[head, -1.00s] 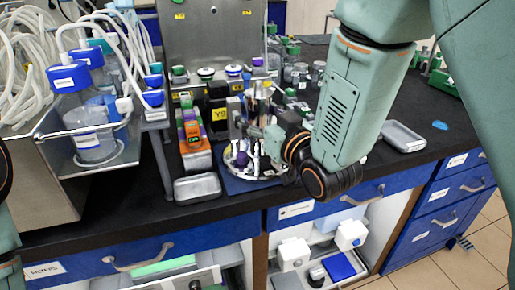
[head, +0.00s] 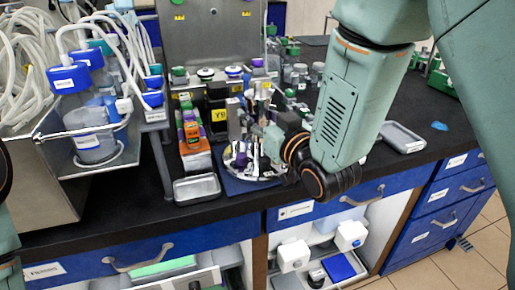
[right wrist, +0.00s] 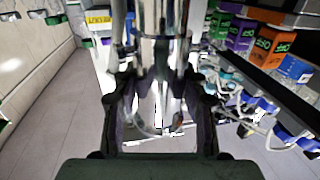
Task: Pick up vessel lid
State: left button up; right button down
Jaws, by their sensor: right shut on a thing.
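My right gripper (head: 243,128) reaches in from the right over the bench, above a round, light-coloured base with upright parts (head: 240,162) on a blue mat. It is shut on a shiny metal piece, taken to be the vessel lid. In the right wrist view the metal cylinder (right wrist: 160,45) stands upright between the dark fingers (right wrist: 160,100). In the head view the gripper and forearm hide most of the held piece, so its outline and any contact with the base cannot be told. My left gripper is out of view.
A grey tray (head: 197,188) lies front left of the mat, another tray (head: 403,137) to the right. Orange and green boxes (head: 193,133) and capped bottles stand close behind. A steel housing with blue-capped bottles (head: 70,78) fills the left.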

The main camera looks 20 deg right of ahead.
jog(key=shift+w+r, duration=0.15)
jog(key=shift+r, duration=0.15)
